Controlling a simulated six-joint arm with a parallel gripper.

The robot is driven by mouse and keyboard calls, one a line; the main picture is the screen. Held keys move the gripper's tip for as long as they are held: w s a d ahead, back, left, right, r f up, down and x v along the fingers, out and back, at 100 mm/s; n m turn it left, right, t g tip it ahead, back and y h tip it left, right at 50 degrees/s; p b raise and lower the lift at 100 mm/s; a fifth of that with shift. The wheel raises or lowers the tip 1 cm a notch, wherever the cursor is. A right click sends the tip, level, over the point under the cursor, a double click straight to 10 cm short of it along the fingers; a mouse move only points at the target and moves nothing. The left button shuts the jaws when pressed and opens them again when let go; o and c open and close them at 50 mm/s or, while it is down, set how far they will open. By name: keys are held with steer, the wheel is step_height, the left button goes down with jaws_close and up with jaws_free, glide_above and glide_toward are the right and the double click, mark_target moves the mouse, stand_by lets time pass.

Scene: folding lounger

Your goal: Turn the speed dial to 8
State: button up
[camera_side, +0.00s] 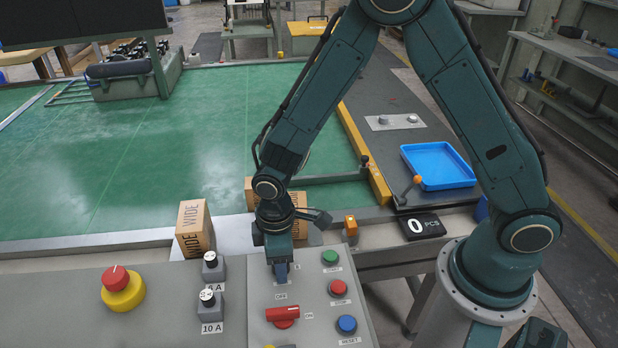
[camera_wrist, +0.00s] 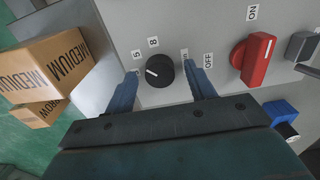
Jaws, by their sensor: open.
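The speed dial is a round black knob (camera_wrist: 159,71) with a white pointer line, on the grey control panel (camera_wrist: 200,22). Its pointer aims left and slightly up in the wrist view, below the label 5 (camera_wrist: 136,54). The label 8 (camera_wrist: 153,42) is just above the knob. A label by the right finger is partly covered. My gripper (camera_wrist: 165,74) is open, with one blue finger on each side of the knob and a visible gap to both. In the side view my gripper (camera_side: 281,272) points down at the panel and hides the dial.
A red ON/OFF switch (camera_side: 282,315) is close to my gripper. Green (camera_side: 330,257), red (camera_side: 338,288) and blue (camera_side: 346,324) buttons are to its right. A red emergency stop (camera_side: 118,280) is at left. Cardboard boxes (camera_side: 194,228) stand behind the panel. A counter (camera_side: 418,226) reads 0.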

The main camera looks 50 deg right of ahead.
steer(key=c, duration=1)
steer(key=shift+m, duration=0.3)
steer(key=m, duration=0.3)
steer(key=shift+m, duration=0.4)
steer(key=m, duration=0.4)
steer(key=shift+m, duration=0.3)
steer(key=o, duration=1)
